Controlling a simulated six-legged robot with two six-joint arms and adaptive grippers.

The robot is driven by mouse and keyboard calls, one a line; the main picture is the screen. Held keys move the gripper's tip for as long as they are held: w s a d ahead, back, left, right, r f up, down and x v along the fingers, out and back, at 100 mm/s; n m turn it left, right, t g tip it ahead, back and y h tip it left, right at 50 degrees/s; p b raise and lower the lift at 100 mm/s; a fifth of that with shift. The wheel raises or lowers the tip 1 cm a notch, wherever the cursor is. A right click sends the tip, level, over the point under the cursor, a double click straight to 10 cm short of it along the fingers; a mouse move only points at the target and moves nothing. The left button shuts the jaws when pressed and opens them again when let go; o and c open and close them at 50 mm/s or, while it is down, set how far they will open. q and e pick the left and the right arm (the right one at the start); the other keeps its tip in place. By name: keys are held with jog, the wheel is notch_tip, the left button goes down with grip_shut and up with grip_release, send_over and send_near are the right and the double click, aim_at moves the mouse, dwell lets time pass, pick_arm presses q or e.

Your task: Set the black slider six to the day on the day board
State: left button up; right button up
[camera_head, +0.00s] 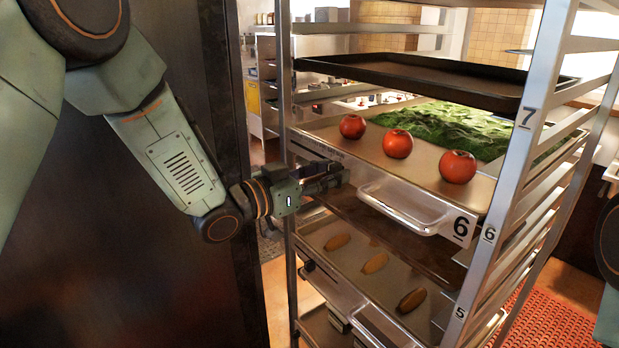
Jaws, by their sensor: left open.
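My left gripper (335,179) reaches in from the left and is open at the left front post of a metal rack (527,130). Its fingers are small and dark against the rack, just below the front edge of the tray with tomatoes (398,144). I cannot identify a day board. My right gripper is out of view.
A black tray (420,75) sits above, at the post mark 7. A lower tray holds several brown oblong pieces (375,263). Greens (440,125) lie behind the tomatoes. A dark panel (190,270) stands left of the rack. A red mat (560,320) lies at the lower right.

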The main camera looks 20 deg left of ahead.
pick_arm(q)
jog(key=v, duration=1.1)
jog(key=shift+s+a, duration=0.25)
jog(key=shift+s, duration=0.1)
jog(key=shift+r, duration=0.1)
jog(key=shift+d, duration=0.15)
jog(key=shift+s, duration=0.1)
